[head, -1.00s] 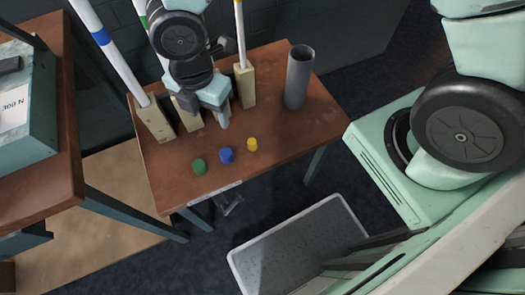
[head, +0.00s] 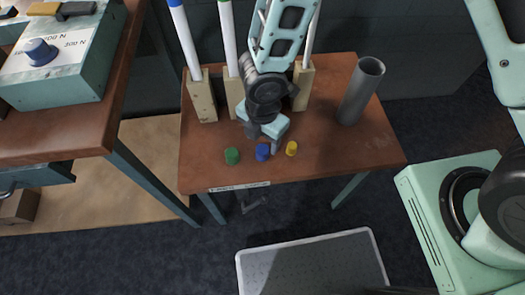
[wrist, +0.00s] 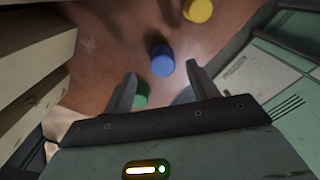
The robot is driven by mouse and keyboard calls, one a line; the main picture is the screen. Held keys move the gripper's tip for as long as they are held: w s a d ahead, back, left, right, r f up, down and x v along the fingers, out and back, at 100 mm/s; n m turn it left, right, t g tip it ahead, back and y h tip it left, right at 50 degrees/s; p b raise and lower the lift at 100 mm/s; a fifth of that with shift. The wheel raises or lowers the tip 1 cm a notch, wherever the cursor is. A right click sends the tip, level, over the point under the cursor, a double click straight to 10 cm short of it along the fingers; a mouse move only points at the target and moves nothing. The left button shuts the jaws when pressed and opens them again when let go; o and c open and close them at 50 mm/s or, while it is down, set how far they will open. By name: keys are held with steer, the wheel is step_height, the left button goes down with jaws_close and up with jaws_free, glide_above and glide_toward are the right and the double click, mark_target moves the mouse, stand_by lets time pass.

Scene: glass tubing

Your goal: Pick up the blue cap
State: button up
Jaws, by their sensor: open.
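The blue cap (head: 263,152) stands on the brown table between the green cap (head: 232,156) on its left and the yellow cap (head: 291,148) on its right. My gripper (head: 262,142) is above the table just behind the blue cap, pointing down. In the wrist view the blue cap (wrist: 161,62) lies ahead of my two spread fingers (wrist: 160,85), near the gap between them. Nothing is between the fingers. The green cap (wrist: 141,93) is partly hidden by a finger there, and the yellow cap (wrist: 198,10) is at the top edge.
Wooden blocks (head: 203,103) holding upright glass tubes stand along the back of the table (head: 330,150). A grey cylinder (head: 360,92) stands at the back right. A bench with a teal box (head: 70,70) is at the left. A grey mat (head: 312,262) lies on the floor in front.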

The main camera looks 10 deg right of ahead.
mark_target(262, 149)
steer(key=f, duration=0.2)
steer(key=f+b, duration=0.1)
steer(key=f, duration=0.1)
steer(key=shift+s+f, duration=0.2)
steer(key=shift+f, duration=0.2)
steer(key=c, duration=1)
steer(key=shift+c, duration=0.2)
steer(key=shift+r, duration=0.15)
step_height(262, 149, up, 10)
steer(key=p, duration=0.3)
